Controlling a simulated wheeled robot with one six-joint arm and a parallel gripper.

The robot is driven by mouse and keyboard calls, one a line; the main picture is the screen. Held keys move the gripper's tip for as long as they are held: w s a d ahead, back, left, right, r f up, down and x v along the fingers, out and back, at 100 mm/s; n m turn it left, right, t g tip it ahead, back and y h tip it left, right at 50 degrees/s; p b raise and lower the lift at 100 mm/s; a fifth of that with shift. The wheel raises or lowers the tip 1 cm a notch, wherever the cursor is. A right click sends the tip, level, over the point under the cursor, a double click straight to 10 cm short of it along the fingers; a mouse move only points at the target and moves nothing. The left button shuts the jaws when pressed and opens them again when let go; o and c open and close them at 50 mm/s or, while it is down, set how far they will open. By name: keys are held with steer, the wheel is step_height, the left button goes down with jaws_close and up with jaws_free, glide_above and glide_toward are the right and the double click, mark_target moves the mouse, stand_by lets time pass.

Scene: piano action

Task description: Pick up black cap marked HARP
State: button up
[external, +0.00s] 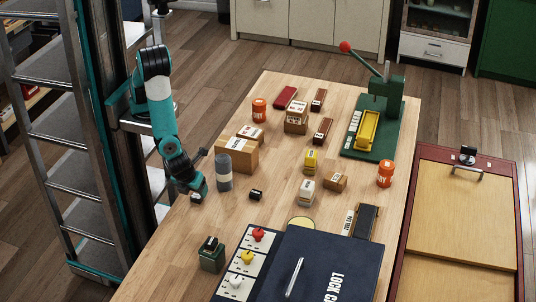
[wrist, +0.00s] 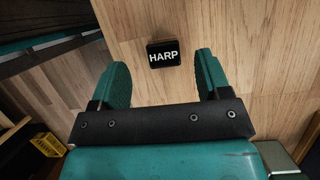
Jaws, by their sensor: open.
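The black cap marked HARP (wrist: 163,54) lies on the wooden table in the wrist view, a small dark block with white letters on top. It sits between the lines of my two teal fingers, just beyond their tips, with bare wood on both sides. My gripper (wrist: 158,76) is open and empty. In the external view my gripper (external: 197,190) is low over the left side of the table. A small black block (external: 256,194) lies to its right there; its letters are unreadable, so I cannot tell whether it is the same cap.
A grey cylinder (external: 223,171) stands close to the right of my gripper, with a cardboard box (external: 237,155) behind it. A dark green box (external: 211,255) stands nearer the front. The table (external: 170,250) is bare around its left edge. Several boxes and orange cans stand farther right.

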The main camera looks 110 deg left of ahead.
mark_target(198, 194)
steer(key=shift+x, duration=1.85)
steer(key=shift+w, duration=0.15)
steer(key=c, duration=1)
steer(key=shift+r, duration=0.1)
